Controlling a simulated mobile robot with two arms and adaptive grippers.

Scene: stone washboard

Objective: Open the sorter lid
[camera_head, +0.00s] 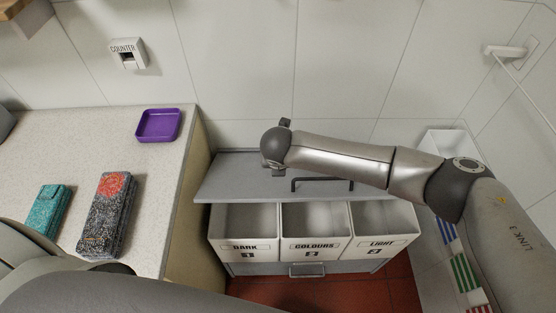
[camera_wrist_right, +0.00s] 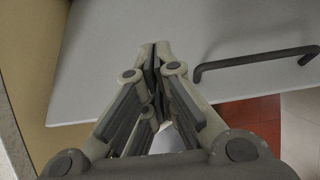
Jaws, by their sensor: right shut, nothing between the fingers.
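The sorter (camera_head: 316,228) is a white unit with three bins marked DARK, COLOURS and LIGHT. Its grey lid (camera_head: 230,181) is over the rear of the bins, and the bin mouths show in front of the lid's front edge. I cannot tell the lid's exact tilt. A black bar handle (camera_head: 322,180) is on the lid; it also shows in the right wrist view (camera_wrist_right: 255,62). My right gripper (camera_wrist_right: 157,55) is shut and empty, over the lid and left of the handle, apart from it. In the head view my wrist hides its fingertips. My left gripper is out of view.
A counter (camera_head: 155,200) at left holds a purple tray (camera_head: 158,125), a dark speckled item with a red patch (camera_head: 107,210) and a teal item (camera_head: 47,208). The tiled wall is close behind the sorter. A white container (camera_head: 442,142) stands at right.

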